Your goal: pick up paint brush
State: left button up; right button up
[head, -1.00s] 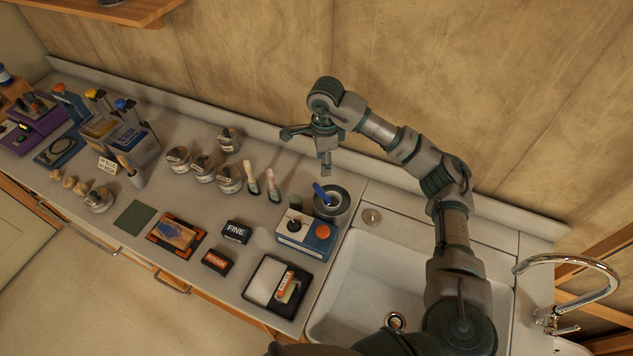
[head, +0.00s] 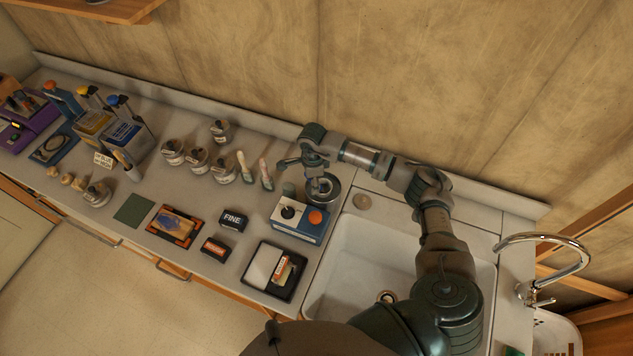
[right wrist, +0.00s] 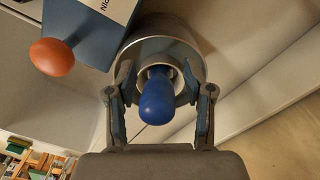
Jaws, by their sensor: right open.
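A tool with a rounded blue handle (right wrist: 157,98) stands in a round grey metal pot (right wrist: 172,47) and points up at the wrist camera. It is probably the paint brush, but its lower end is hidden in the pot. My right gripper (right wrist: 158,75) is open, with one finger on each side of the blue handle. In the head view, my right gripper (head: 314,172) is over the pot (head: 328,190) and hides most of the handle. Two light-coloured brush-like items (head: 244,167) stand upright left of the pot. My left gripper is not in view.
A blue-and-white box (head: 299,222) with an orange knob (right wrist: 50,56) stands close beside the pot. A white sink (head: 365,245) with a chrome faucet (head: 540,245) lies to the right. Several jars (head: 197,160) stand to the left. The backsplash runs behind.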

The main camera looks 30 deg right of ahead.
jog(key=shift+d+f, duration=0.15)
jog(key=shift+f, duration=0.3)
grip_shut()
jog(key=shift+r, duration=0.1)
